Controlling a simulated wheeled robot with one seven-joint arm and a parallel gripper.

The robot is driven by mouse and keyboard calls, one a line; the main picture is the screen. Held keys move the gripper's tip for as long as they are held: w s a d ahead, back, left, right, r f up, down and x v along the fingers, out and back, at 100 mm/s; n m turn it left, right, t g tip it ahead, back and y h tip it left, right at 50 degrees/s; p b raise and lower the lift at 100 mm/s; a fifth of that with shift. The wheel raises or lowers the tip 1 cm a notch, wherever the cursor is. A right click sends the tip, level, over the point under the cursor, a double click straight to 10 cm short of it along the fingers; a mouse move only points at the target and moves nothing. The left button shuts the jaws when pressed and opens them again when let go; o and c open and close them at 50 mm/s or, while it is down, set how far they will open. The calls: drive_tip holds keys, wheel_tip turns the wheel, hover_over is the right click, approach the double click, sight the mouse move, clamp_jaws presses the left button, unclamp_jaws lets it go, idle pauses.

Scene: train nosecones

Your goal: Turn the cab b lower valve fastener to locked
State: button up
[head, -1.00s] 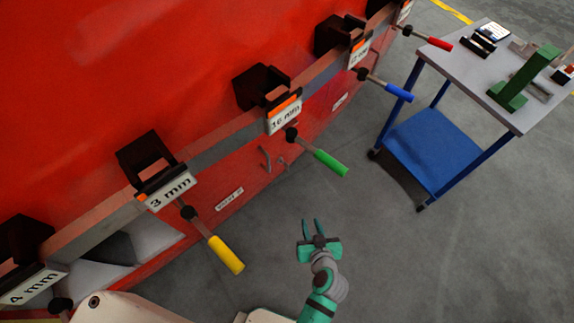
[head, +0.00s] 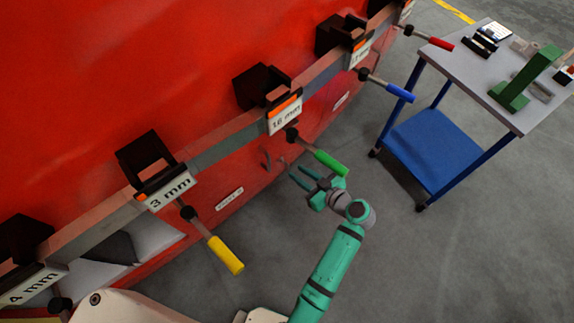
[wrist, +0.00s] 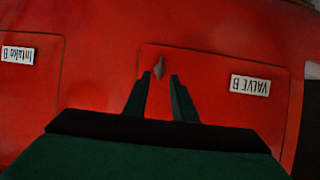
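In the wrist view a small grey fastener (wrist: 159,68) stands near the edge of the red panel with the VALVE B label (wrist: 249,85). My gripper (wrist: 157,82) is open and empty. Its two dark fingers point at the panel, with the fastener showing between and just beyond their tips; I cannot tell whether they touch it. In the head view my gripper (head: 293,174) is low in front of the red train side, near two small grey handles, one of them here (head: 266,160). Which handle is the lower valve fastener is unclear there.
A second panel labelled Intake B (wrist: 17,54) is beside the valve panel. A blue cart (head: 435,150) stands to the right, with clear grey floor between.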

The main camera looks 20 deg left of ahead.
sight(287, 166)
drive_tip(key=x, duration=0.7)
drive_tip(key=shift+f, duration=0.1)
drive_tip(key=shift+d, duration=0.1)
clamp_jaws()
